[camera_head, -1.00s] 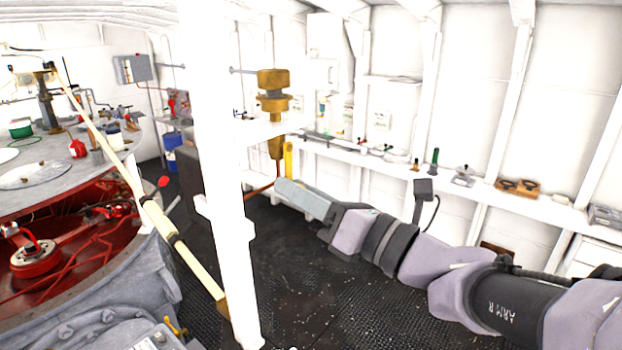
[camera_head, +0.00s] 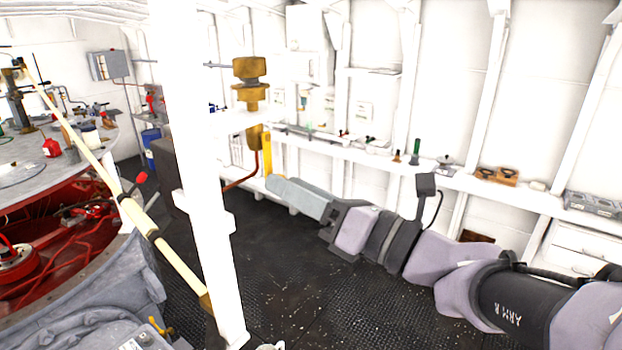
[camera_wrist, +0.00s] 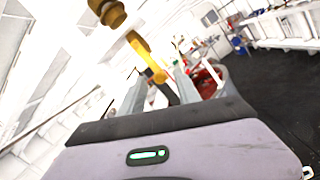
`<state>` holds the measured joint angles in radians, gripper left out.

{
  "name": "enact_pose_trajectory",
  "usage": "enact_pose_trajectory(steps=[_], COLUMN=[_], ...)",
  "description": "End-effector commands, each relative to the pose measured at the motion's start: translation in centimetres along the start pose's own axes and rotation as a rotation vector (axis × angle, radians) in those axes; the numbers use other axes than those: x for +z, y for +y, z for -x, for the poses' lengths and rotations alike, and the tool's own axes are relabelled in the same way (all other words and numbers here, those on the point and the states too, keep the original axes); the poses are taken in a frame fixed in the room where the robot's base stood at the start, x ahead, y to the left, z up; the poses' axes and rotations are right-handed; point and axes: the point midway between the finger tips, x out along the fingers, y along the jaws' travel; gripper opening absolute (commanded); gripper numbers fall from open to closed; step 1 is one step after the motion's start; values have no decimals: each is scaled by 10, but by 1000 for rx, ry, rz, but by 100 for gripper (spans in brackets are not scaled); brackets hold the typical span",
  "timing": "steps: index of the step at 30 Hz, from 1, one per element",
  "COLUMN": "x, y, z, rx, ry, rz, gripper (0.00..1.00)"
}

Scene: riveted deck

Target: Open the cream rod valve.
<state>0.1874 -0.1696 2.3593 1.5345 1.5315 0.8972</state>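The cream rod (camera_head: 88,150) runs slantwise in the head view, from a fitting at the upper left, past a dark collar, to a brass-coloured lower end (camera_head: 207,302) beside the white post. A red-tipped lever (camera_head: 140,178) shows near its middle. Which part works the valve I cannot tell. My gripper (camera_head: 282,190) is to the right of the post, apart from the rod, over dark floor. I cannot pick out the rod there.
The white post (camera_head: 195,170) stands between my gripper and the rod. A brass fitting (camera_head: 250,85) is above and beyond my gripper. A red-and-grey round machine (camera_head: 60,200) fills the left. A white shelf (camera_head: 445,177) runs along the wall. The dark floor (camera_head: 290,270) is open between.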

Motion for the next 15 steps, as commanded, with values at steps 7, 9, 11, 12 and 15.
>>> enact_pose_trajectory(steps=[7, 9, 11, 12, 15], x=[-3, -3, -3, -2, -2], y=[-4, -4, -4, -3, -2], z=[83, 103, 117, 125, 138], rx=[-9, -8, -8, -6, -2], ry=[-7, -6, -5, -5, -3], rz=[4, 3, 1, 1, 1], gripper=[39, 39, 39, 39, 39])
